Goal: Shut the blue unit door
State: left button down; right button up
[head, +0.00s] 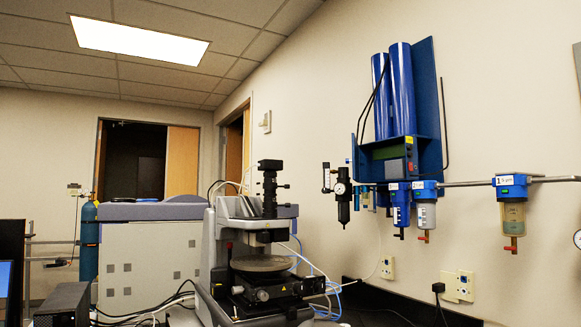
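The blue unit (428,140) is mounted on the right wall. It has two upright blue cylinders (401,90), a tall blue panel behind them, and a lower box with a dark greenish front (390,152) and a small red switch. I cannot clearly make out a separate door on it or tell whether one stands open. Neither of my grippers is in view.
Below the unit, a pipe (465,183) carries several filter bowls and a gauge (340,188). A stylus profiler (262,262) with a round stage stands in front, cables around it. A blue gas cylinder (88,245) and a large grey cabinet (150,262) stand at left.

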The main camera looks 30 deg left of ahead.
aim_at(353, 160)
jog(key=i+l+u, duration=0.2)
jog(key=l+u, duration=0.25)
jog(key=i+l+u, duration=0.1)
jog(key=l+u, duration=0.3)
jog(key=l, duration=0.25)
jog(key=l+u, duration=0.45)
jog(key=l, duration=0.15)
jog(key=l+u, duration=0.1)
jog(key=l, duration=0.35)
